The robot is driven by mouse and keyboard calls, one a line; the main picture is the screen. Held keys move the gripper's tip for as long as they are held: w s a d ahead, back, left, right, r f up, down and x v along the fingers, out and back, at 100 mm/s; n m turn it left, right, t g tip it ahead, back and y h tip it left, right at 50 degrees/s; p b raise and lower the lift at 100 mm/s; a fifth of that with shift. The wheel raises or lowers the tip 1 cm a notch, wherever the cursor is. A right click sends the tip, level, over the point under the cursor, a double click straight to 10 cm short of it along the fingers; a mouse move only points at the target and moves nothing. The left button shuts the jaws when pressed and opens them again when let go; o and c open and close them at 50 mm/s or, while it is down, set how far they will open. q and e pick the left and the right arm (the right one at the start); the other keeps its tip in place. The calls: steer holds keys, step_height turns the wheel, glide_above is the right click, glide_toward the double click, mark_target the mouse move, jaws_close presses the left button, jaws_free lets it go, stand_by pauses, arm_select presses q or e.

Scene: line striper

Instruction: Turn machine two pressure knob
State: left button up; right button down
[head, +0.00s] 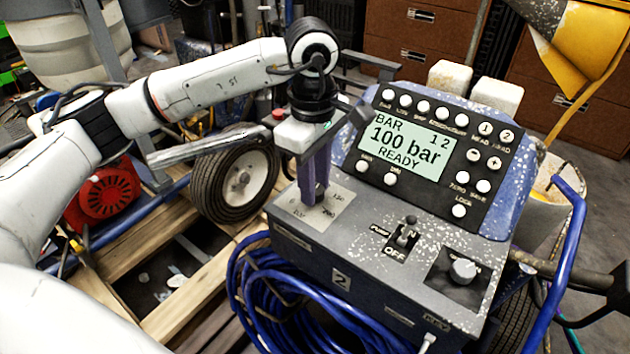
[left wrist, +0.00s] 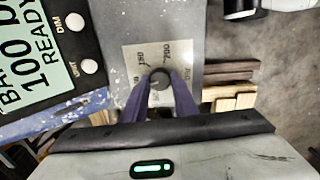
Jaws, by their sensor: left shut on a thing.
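The pressure knob (left wrist: 159,78) is a dark round knob on a pale dial plate with printed numbers, seen in the left wrist view. The plate (head: 335,207) shows on the left of the machine's top in the head view, where my gripper hides the knob. My left gripper (head: 313,198) points down, and its purple fingers are shut on the knob, one on each side, also in the left wrist view (left wrist: 159,88). The machine's display (head: 405,146) reads BAR, 100 bar, READY. A label 2 (head: 341,280) is on the machine's front. My right gripper is not in view.
A pump switch (head: 405,233) marked OFF and another silver knob (head: 463,271) stand right of the dial plate. A coiled blue hose (head: 262,300) hangs at the machine's front. A wheel (head: 235,178) and wooden planks lie to the left.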

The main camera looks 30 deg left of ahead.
arm_select(q)
steer(key=shift+r, duration=0.1)
steer(key=o, duration=1.1)
steer(key=shift+c, duration=0.2)
step_height(320, 180, up, 10)
steer(key=p, duration=0.1)
steer(key=shift+s, duration=0.15)
